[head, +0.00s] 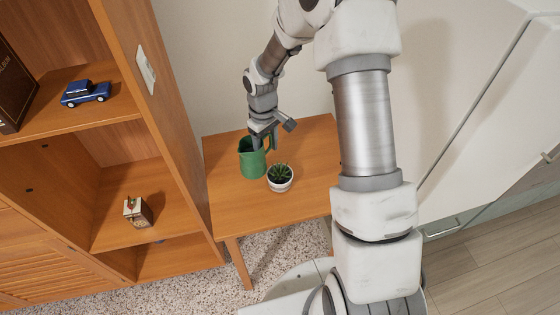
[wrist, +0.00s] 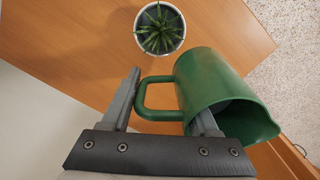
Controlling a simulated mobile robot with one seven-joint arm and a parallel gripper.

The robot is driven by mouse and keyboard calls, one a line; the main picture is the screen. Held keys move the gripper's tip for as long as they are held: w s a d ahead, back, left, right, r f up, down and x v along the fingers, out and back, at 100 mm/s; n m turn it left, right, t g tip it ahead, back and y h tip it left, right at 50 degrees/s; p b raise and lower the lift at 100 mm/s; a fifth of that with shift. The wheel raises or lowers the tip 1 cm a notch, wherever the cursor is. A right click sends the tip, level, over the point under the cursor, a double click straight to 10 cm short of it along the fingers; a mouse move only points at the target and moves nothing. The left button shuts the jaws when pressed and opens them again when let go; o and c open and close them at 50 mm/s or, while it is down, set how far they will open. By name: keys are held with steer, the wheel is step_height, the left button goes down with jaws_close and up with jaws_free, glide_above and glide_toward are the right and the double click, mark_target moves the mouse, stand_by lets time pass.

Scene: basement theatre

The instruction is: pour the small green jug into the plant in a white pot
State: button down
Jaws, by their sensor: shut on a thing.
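The small green jug (head: 252,163) is at the left part of the wooden table, beside the plant, and looks close to upright in the head view. In the wrist view the jug (wrist: 216,85) shows its handle toward the left and its mouth toward the lower right. My gripper (head: 265,138) is shut on the jug at its handle side, with one finger by the mouth; the fingers also show in the wrist view (wrist: 165,100). I cannot tell whether the jug touches the table. The spiky green plant in a white pot (head: 281,178) stands upright just right of the jug, apart from my gripper.
The wooden table (head: 315,165) has free room right of the pot. A tall wooden shelf unit (head: 165,120) stands close on the left, holding a blue toy car (head: 86,93) and a small box-like object (head: 137,212). A wall is behind the table.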

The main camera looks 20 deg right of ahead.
steer(key=w+a+f+n+p, duration=0.2)
steer(key=w+n, duration=0.2)
steer(key=n, duration=0.1)
steer(key=w+a+f+n+p, duration=0.2)
steer(key=w+a+n+p, duration=0.1)
steer(key=w+n, duration=0.1)
steer(key=w+a+f+n+p, duration=0.2)
steer(key=w+n+p, duration=0.1)
steer(key=n, duration=0.3)
steer(key=shift+w+a+n+t, duration=0.15)
steer(key=shift+w+n+t, duration=0.15)
steer(key=shift+w+t, duration=0.15)
steer(key=shift+w+f+n+p, duration=0.65)
steer(key=shift+w+f+n, duration=0.15)
steer(key=shift+n, duration=0.2)
steer(key=shift+s, duration=0.1)
